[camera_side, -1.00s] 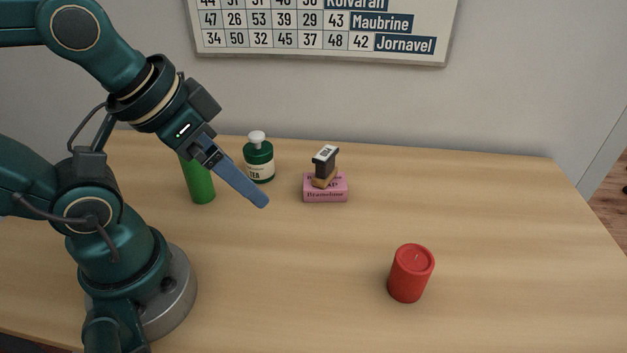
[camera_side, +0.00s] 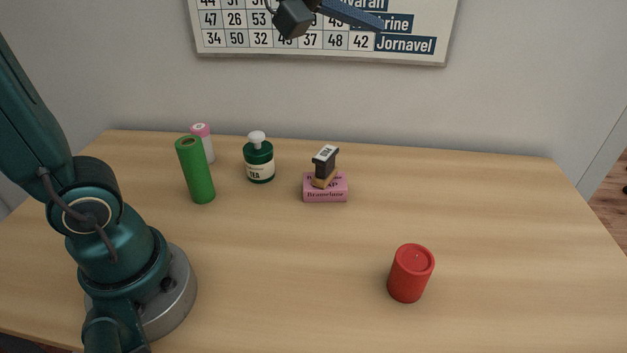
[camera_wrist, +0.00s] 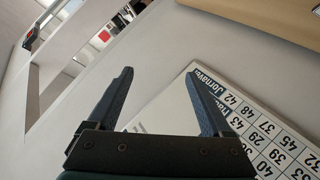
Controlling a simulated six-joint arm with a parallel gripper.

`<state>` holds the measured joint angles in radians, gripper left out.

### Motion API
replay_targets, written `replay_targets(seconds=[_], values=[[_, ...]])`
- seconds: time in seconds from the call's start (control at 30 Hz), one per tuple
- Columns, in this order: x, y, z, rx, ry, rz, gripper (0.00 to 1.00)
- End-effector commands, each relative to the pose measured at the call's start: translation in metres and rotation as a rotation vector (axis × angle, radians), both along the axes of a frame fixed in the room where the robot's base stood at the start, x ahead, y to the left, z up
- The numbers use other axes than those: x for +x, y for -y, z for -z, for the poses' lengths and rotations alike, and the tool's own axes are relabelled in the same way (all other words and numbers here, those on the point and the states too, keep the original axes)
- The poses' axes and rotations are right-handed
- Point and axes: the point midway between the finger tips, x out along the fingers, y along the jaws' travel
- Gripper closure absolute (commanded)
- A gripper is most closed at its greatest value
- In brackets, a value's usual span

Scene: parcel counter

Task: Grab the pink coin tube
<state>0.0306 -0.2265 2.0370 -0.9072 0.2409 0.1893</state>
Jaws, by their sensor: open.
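The pink coin tube (camera_side: 208,147) stands at the back left of the counter in the side view. It has a pink upper end and a pale body, and a green tube in front hides part of it. My gripper (camera_side: 378,22) is high above the counter, in front of the wall chart and far up and to the right of the pink tube. In the wrist view my gripper (camera_wrist: 162,75) shows two separated fingers with nothing between them. The coin tube does not show in the wrist view.
The green tube (camera_side: 195,170) stands close in front of the pink one. A green tea bottle (camera_side: 259,162) is to the right, then a stamp (camera_side: 325,163) on a pink box (camera_side: 326,194). A red cylinder (camera_side: 410,275) stands front right. The middle counter is clear.

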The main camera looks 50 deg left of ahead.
Motion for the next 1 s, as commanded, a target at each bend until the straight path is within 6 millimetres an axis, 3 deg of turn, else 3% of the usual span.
replay_targets(seconds=[0.03,0.1,0.23,0.33,0.47,0.67,0.77,0.9,1.0], values=[[0.024,-0.012,-0.010,-0.071,0.032,-0.077,0.16],[0.053,-0.035,-0.022,-0.170,0.076,-0.206,0.16],[0.093,-0.087,-0.019,-0.336,0.100,-0.473,0.16],[0.111,-0.127,0.007,-0.440,0.067,-0.694,0.16],[0.115,-0.162,0.059,-0.543,-0.037,-0.956,0.16],[0.098,-0.183,0.142,-0.615,-0.244,-1.260,0.16],[0.072,-0.210,0.183,-0.519,-0.339,-1.433,0.16],[0.012,-0.267,0.226,-0.237,-0.465,-1.707,0.16],[-0.039,-0.297,0.246,-0.008,-0.575,-1.892,0.16]])
